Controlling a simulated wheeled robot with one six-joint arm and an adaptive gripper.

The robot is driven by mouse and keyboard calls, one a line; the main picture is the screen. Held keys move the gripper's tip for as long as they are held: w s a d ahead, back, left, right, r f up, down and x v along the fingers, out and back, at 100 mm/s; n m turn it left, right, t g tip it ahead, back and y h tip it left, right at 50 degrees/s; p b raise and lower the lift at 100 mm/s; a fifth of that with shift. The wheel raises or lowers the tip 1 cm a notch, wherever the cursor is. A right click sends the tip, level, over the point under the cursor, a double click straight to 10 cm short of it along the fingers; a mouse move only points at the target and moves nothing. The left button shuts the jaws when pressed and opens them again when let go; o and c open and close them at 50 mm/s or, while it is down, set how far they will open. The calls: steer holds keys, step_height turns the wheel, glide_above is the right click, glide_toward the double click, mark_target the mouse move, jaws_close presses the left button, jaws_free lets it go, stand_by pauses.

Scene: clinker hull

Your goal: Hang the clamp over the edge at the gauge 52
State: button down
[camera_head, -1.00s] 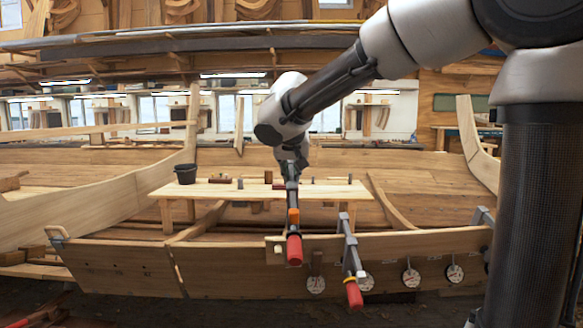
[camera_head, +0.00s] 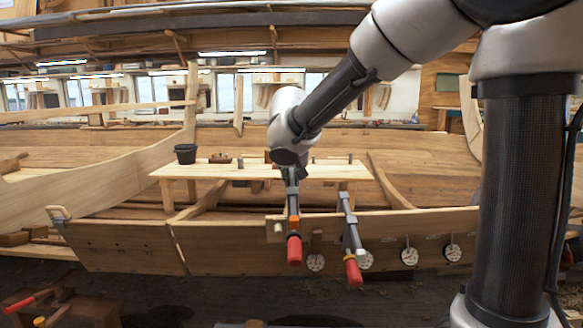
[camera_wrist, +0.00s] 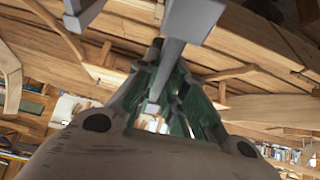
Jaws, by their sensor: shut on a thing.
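My gripper (camera_head: 291,174) is shut on a clamp with a grey bar, an orange part and a red handle (camera_head: 294,250). The clamp hangs upright in front of the hull plank (camera_head: 130,245), its handle below the plank's top edge and left of the leftmost round gauge (camera_head: 315,262). I cannot tell whether it touches the edge. More gauges (camera_head: 409,256) line the plank to the right; their numbers are too small to read. In the wrist view the grey clamp bar (camera_wrist: 180,28) runs between the green-padded fingers (camera_wrist: 170,98).
A second red-handled clamp (camera_head: 347,235) hangs on the edge just right of mine. Behind the edge stands a wooden bench (camera_head: 225,173) with a black bucket (camera_head: 186,153) and small items.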

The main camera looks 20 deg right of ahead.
steer(key=shift+w+d+f, duration=0.1)
steer(key=shift+f, duration=0.65)
steer(key=f, duration=0.1)
steer(key=w+f, duration=0.1)
steer(key=f, duration=0.1)
steer(key=shift+w+d+f, duration=0.25)
steer(key=shift+f, duration=0.15)
steer(key=shift+w+d+f, duration=0.1)
steer(key=shift+w+f, duration=0.15)
steer(key=shift+f, duration=0.65)
steer(key=shift+w+d+f, duration=0.1)
steer(key=shift+w+f, duration=0.2)
steer(key=shift+f, duration=0.55)
steer(key=shift+w+d+f, duration=0.1)
steer(key=shift+w+f, duration=0.15)
steer(key=shift+f, duration=0.65)
